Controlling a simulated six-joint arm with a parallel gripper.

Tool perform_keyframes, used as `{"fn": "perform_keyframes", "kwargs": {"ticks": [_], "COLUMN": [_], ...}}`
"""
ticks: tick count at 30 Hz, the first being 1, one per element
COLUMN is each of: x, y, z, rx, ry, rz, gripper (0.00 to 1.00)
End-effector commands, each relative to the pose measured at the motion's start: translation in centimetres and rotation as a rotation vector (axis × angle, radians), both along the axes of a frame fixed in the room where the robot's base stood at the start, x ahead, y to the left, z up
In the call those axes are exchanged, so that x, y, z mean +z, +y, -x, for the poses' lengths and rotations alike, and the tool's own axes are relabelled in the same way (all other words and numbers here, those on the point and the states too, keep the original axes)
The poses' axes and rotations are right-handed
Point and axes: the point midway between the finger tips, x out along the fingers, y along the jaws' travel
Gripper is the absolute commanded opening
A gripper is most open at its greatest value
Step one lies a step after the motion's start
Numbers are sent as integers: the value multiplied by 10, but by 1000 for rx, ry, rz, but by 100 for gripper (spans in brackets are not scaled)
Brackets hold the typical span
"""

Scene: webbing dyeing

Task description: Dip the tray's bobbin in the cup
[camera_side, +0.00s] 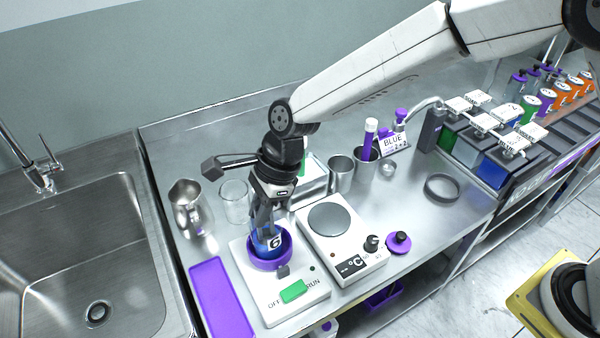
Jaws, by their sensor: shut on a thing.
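My gripper (267,222) points down over a white unit with a green OFF/RUN switch. It is shut on a blue cylinder (262,244) with a white label marked like a "G" or "6". The cylinder's lower end is inside a round purple cup (286,258) on the unit. I cannot tell whether it touches the cup's bottom, or whether it is the bobbin. A flat purple tray (218,297) lies left of the unit and looks empty. Other cups are a steel cup (341,176) and a second steel cup (364,168) behind, holding a purple, white-topped stick.
A hot plate (333,226) stands right of the unit. A steel pitcher (188,208) and a glass beaker (235,205) stand behind the tray. A sink (80,240) is left. A rack of labelled coloured containers (500,130) is right. Bare counter surrounds a dark ring (441,188).

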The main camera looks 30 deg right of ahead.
Motion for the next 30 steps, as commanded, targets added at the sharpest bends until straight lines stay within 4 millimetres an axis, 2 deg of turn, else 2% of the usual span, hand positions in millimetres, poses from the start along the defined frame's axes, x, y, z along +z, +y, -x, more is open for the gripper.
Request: {"fn": "perform_keyframes", "kwargs": {"ticks": [30], "x": [58], "y": [0], "z": [0], "rx": [-1], "ry": [-3], "rz": [-2], "gripper": [0]}}
